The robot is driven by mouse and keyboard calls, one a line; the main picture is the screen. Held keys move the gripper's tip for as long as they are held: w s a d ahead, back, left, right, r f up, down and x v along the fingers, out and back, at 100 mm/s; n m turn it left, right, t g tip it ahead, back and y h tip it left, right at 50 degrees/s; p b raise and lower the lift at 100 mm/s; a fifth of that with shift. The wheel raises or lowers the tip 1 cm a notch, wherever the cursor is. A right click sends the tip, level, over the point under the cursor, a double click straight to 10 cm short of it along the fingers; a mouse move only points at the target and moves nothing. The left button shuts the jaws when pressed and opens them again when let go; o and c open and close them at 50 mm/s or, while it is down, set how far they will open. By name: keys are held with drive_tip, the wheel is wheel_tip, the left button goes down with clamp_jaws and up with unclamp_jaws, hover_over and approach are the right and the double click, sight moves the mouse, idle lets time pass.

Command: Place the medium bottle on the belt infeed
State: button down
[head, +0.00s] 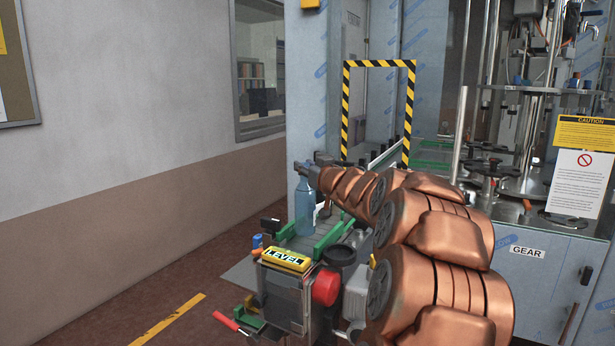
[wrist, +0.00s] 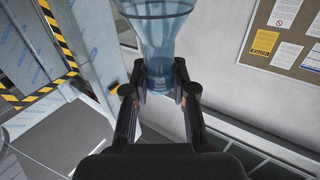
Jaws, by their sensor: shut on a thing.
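A translucent blue bottle (head: 305,212) stands upright in my gripper (head: 312,172) in the head view, over the near end of the belt infeed with its green guide rails (head: 334,236). I cannot tell whether the bottle's base touches the belt. In the wrist view, the two dark fingers of my gripper (wrist: 159,95) are shut on the narrow part of the bottle (wrist: 160,60). My copper-coloured arm hides part of the infeed to the right.
A box with a yellow LEVEL label (head: 286,260) and a red round part (head: 326,287) stand in front of the infeed. A striped yellow-black frame (head: 411,115) stands behind. The filler machine (head: 525,160) is at the right. Open floor lies left.

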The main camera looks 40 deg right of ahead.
drive_tip(key=shift+w+d+f, duration=0.15)
drive_tip(key=shift+w+d, duration=0.2)
drive_tip(key=shift+d, duration=0.3)
drive_tip(key=shift+f+b, duration=0.35)
drive_tip(key=shift+f, duration=1.35)
drive_tip(key=c, duration=1)
unclamp_jaws()
drive_tip(key=shift+o, duration=0.2)
drive_tip(key=v, duration=1.2)
drive_tip(key=shift+b, duration=0.4)
